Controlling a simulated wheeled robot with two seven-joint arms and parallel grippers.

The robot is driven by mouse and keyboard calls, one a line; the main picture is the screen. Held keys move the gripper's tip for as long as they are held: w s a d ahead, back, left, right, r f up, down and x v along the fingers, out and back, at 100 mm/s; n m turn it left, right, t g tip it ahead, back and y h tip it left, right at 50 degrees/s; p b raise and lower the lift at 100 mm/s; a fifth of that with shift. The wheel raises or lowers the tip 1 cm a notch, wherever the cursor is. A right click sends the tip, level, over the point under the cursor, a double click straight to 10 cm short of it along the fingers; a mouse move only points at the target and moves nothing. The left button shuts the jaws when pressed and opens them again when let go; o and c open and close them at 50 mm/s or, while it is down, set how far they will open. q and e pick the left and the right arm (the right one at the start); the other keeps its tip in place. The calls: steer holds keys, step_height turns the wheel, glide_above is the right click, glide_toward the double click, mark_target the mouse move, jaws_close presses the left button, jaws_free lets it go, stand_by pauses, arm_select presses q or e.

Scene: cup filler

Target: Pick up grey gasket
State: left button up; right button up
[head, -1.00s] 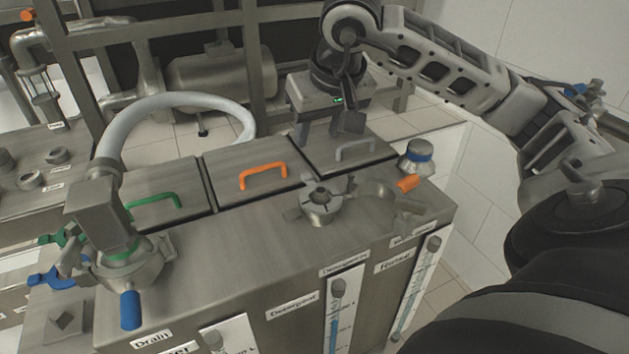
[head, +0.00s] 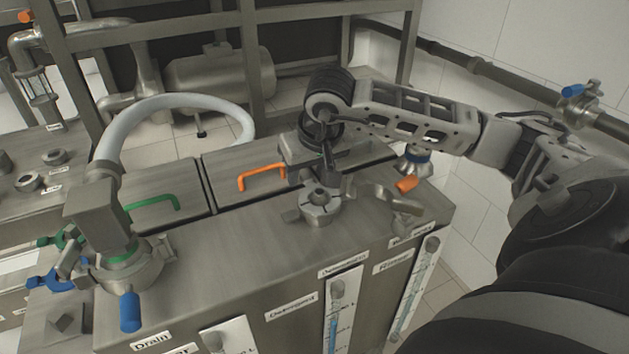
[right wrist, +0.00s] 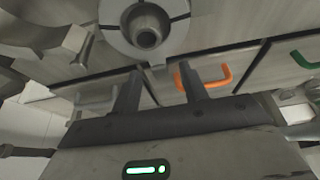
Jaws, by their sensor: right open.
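A round metal port (head: 318,208) stands on top of the steel cabinet. In the right wrist view a round pale grey flange (right wrist: 115,22) with a short dark-bored tube shows at the top. I cannot single out the grey gasket with certainty in either view. My right gripper (head: 311,178) points down just behind the port in the head view and partly overlaps it. In the right wrist view its two fingers (right wrist: 158,84) stand apart with nothing between them, close to the flange. Whether they touch it cannot be told. My left gripper is out of view.
Orange (head: 262,178) and green (head: 152,203) lid handles rise from the cabinet top. An open clamp with an orange knob (head: 407,184) lies right of the port. A hose fitting with a blue knob (head: 130,311) stands at left. The cabinet front top is clear.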

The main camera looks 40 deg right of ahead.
jaws_close()
steer(key=shift+r, duration=0.1)
